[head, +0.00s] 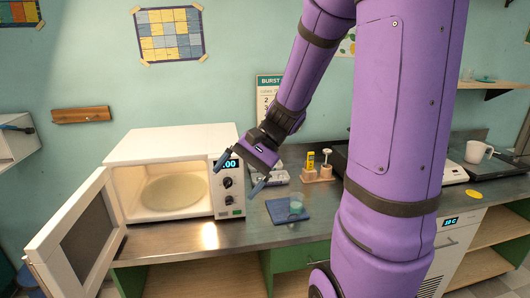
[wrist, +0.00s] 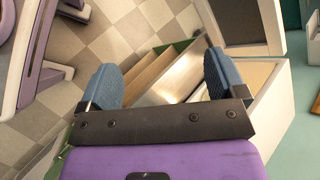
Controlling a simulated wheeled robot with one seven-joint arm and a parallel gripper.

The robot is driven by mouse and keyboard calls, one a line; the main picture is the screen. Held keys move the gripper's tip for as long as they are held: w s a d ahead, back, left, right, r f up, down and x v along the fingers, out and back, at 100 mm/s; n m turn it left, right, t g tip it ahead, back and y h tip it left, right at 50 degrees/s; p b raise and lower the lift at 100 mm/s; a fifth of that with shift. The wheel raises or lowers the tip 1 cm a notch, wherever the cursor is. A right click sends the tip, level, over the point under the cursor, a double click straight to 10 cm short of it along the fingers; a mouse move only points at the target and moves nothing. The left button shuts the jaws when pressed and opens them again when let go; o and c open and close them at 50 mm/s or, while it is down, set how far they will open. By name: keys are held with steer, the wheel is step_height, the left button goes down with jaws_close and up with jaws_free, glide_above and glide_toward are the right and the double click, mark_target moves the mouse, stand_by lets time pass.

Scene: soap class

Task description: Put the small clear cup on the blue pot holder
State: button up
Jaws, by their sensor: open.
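A blue pot holder (head: 278,211) lies flat on the metal counter, right of the microwave. A small clear cup (head: 296,204), greenish in tint, appears to stand upright on the right part of the pot holder. My gripper (head: 236,182) is in front of the microwave's control panel, above and left of the pot holder and apart from the cup. Its two blue fingers are spread with nothing between them. The wrist view also shows the open gripper (wrist: 160,62); I cannot make out the cup or pot holder there.
A white microwave (head: 165,145) stands at the left with its door (head: 75,240) swung open toward the front and a plate (head: 174,191) inside. A wooden stand (head: 318,175) with bottles is behind the pot holder. A white mug (head: 478,152) is far right. Counter (head: 245,235) in front is clear.

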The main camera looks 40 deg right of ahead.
steer(key=s+a+r+n+t+h, duration=0.2)
steer(key=s+r+n+t+h, duration=0.2)
steer(key=s+r+n+h, duration=0.5)
steer(key=shift+s+a+r+n+h, duration=0.35)
steer(key=shift+s+r+n, duration=0.25)
steer(key=shift+s+r, duration=0.65)
steer(key=shift+s+f, duration=0.2)
steer(key=shift+f, duration=0.1)
